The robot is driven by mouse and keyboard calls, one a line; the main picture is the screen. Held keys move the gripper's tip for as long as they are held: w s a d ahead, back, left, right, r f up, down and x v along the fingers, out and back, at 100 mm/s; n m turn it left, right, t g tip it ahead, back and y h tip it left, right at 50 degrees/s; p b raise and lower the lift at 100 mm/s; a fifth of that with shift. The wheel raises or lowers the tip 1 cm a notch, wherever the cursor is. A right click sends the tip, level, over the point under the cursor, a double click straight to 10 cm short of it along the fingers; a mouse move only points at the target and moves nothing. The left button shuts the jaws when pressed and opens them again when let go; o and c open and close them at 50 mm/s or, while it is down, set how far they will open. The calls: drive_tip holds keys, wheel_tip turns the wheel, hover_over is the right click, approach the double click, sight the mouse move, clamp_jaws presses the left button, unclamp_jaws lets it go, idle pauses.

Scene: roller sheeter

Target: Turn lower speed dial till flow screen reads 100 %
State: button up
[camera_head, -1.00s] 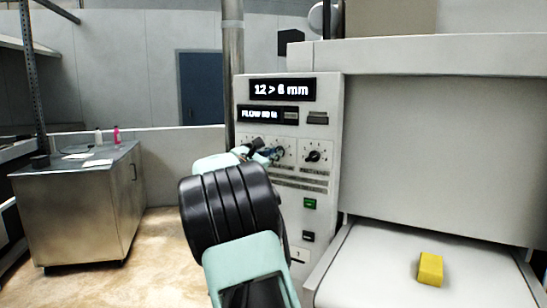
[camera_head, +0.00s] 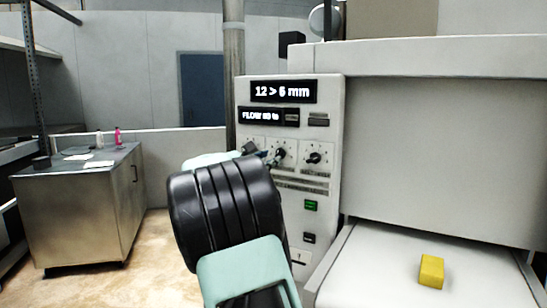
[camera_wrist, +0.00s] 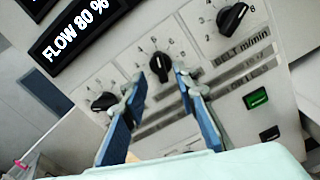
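The control panel (camera_head: 325,200) carries a row of black dials. The flow screen (camera_wrist: 72,35) reads FLOW 80 % in the wrist view; it is blurred in the head view (camera_head: 262,116). The middle dial (camera_wrist: 160,66) stands between my gripper's (camera_wrist: 160,82) two spread blue fingers, with a visible gap on each side. The left dial (camera_wrist: 103,101) is outside the left finger. The right dial (camera_wrist: 232,18), with BELT m/min lettering beside it, is clear of the right finger. In the head view my wrist partly hides the dials, and finger depth is unclear.
An upper screen (camera_head: 283,91) reads 12 > 6 mm. A green button (camera_head: 311,205) and a dark switch (camera_head: 309,238) sit below the dials. A yellow block (camera_head: 431,271) lies on the white belt (camera_head: 375,265) at right. A steel cabinet (camera_head: 75,215) stands at left.

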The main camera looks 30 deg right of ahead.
drive_tip(key=v, duration=0.8)
drive_tip(key=shift+s+f, duration=0.1)
idle(0.4)
